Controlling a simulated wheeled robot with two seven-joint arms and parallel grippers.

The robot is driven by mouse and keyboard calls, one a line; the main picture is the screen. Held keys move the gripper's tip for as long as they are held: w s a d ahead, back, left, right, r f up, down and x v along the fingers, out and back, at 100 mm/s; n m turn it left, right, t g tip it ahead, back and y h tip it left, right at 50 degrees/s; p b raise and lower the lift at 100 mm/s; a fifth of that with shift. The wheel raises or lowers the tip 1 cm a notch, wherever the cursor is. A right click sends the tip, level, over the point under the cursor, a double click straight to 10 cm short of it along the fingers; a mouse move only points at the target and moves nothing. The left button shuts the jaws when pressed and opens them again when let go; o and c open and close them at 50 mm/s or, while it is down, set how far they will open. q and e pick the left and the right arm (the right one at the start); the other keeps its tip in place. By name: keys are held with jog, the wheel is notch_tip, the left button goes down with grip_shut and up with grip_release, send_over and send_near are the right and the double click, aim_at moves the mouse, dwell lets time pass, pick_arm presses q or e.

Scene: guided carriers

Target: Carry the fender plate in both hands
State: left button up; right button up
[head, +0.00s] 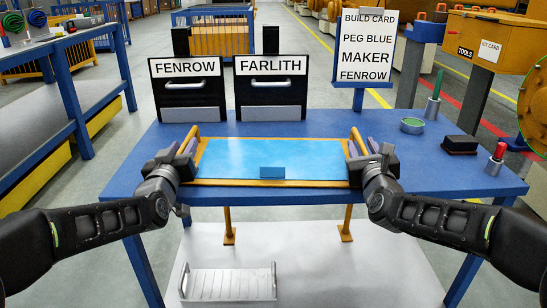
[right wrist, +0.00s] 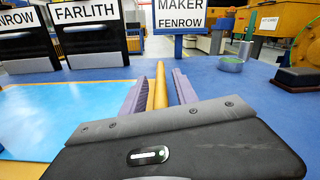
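The fender plate appears to be the light blue panel (head: 225,158) in a yellow frame, lying flat on the blue bench. It also shows in the right wrist view (right wrist: 60,115). A yellow bar handle rises at its left end (head: 189,137) and another at its right end (head: 359,137). My left gripper (head: 184,148) straddles the left handle. My right gripper (head: 364,146) straddles the right one; its ribbed purple fingers (right wrist: 160,85) stand on both sides of the bar with slim gaps. Both look open. Contact at the left handle is hard to see.
Racks labelled FENROW (head: 187,100) and FARLITH (head: 272,97) stand behind the plate, with a build card (head: 366,45) beside them. A green-topped tin (head: 412,126), black block (head: 460,145) and red-knobbed tool (head: 495,160) sit on the right. A white rack (head: 228,284) lies below.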

pick_arm(q)
grip_shut()
pick_arm(e)
grip_shut()
dwell(0.8)
pick_arm(q)
jog(key=shift+r, duration=0.35)
pick_arm(e)
jog(key=shift+r, duration=0.35)
